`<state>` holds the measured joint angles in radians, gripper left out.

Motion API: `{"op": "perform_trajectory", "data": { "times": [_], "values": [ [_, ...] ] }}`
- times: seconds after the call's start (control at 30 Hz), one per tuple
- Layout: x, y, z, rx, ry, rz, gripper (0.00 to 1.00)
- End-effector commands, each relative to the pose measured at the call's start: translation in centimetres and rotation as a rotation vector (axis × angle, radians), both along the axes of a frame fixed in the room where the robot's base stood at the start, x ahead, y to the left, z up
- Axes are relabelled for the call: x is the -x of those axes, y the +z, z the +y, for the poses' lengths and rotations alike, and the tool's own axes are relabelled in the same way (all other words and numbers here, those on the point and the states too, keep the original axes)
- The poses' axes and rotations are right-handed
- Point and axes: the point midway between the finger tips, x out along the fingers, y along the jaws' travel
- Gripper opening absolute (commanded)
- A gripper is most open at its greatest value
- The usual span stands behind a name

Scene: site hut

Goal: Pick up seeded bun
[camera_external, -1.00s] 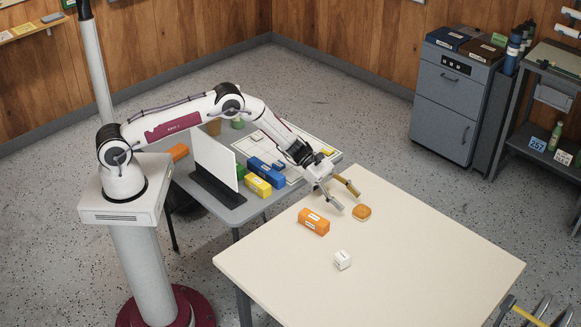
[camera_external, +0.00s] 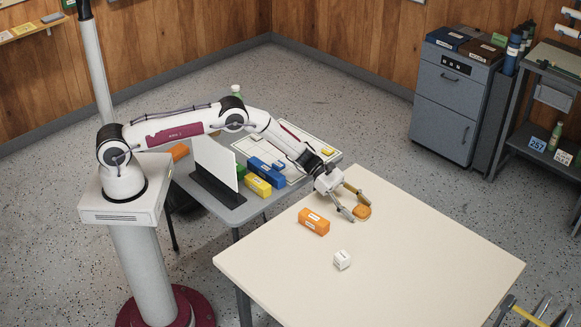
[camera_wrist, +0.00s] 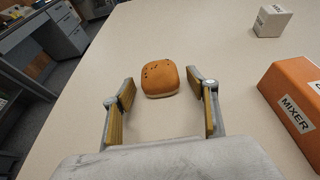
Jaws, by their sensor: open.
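The seeded bun (camera_external: 362,212) is a small orange-brown bun on the cream table, near its back left edge. In the wrist view the bun (camera_wrist: 160,78), with dark seeds on top, sits upright just beyond the fingertips, roughly centred between them. My gripper (camera_external: 360,202) is open and low over the table, its fingers pointing at the bun. In the wrist view my gripper (camera_wrist: 163,88) has its two fingers spread wide with nothing between them. In the external view the fingers reach to either side of the bun; I cannot tell if they touch it.
An orange box (camera_external: 313,222), labelled MIXER in the wrist view (camera_wrist: 293,108), lies close beside the bun. A small white cube (camera_external: 342,260) stands farther forward. The cream table (camera_external: 430,250) is bare to the right. A grey desk with colored boxes (camera_external: 258,186) stands behind.

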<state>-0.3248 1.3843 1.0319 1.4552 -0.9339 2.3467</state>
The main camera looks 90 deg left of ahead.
Motion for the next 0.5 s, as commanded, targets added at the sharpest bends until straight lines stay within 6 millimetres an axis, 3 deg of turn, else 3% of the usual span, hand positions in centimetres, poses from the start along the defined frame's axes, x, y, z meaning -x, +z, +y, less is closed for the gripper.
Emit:
{"op": "perform_trajectory", "data": {
  "times": [0.47,0.5],
  "values": [
    [-0.02,0.02,-0.03,-0.001,0.0,-0.001,0.58],
    [-0.02,0.03,-0.03,-0.001,0.0,-0.001,0.53]
  ]
}}
